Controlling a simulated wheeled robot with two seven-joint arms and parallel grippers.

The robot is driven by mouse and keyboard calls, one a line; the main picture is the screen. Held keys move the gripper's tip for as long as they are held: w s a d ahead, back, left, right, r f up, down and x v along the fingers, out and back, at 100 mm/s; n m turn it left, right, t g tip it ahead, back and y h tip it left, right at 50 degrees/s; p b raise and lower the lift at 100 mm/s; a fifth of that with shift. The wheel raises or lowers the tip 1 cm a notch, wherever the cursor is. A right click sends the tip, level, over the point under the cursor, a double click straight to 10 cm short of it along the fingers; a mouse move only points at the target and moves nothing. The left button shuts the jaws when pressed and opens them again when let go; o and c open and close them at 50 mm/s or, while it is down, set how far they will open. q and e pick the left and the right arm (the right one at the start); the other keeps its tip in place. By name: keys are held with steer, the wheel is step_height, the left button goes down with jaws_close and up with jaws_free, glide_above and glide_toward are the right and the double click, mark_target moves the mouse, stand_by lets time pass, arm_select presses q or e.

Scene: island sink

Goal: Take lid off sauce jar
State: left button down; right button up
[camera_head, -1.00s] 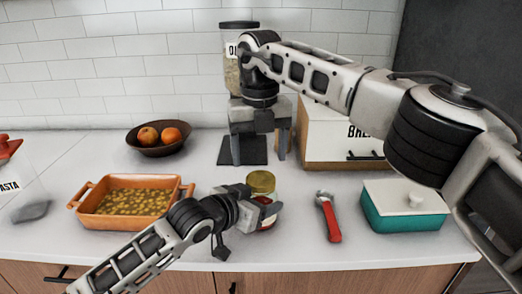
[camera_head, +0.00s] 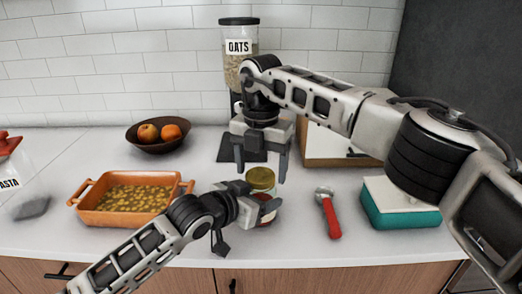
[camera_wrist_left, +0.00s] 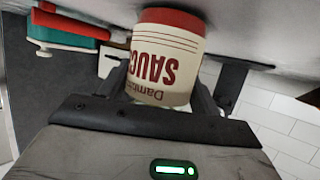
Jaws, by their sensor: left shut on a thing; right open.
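The sauce jar (camera_head: 267,211) stands on the white counter, with a gold-coloured lid (camera_head: 261,179) on top. My left gripper (camera_head: 262,208) is shut on the jar's body from the left. In the left wrist view the jar (camera_wrist_left: 167,60) sits between the fingers, its label upside down in the picture. My right gripper (camera_head: 261,168) is open and empty, fingers pointing down, above and around the lid's height in the picture. I cannot tell whether its fingers touch the lid.
An orange baking dish (camera_head: 82,210) stands at left, a fruit bowl (camera_head: 158,147) behind it. A red-handled tool (camera_head: 331,216) and a teal dish (camera_head: 399,215) lie at right. A bread box (camera_head: 322,148) and an oats jar (camera_head: 239,62) stand at the back.

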steer(key=shift+f, duration=0.4)
steer(key=c, duration=1)
arm_select(q)
steer(key=shift+w+a, duration=0.1)
arm_select(e)
steer(key=n, duration=0.2)
steer(key=shift+n, duration=0.4)
steer(key=n, duration=0.4)
steer(key=shift+n, duration=0.4)
steer(key=n, duration=0.9)
steer(key=shift+w, duration=0.1)
steer(key=shift+r, duration=0.25)
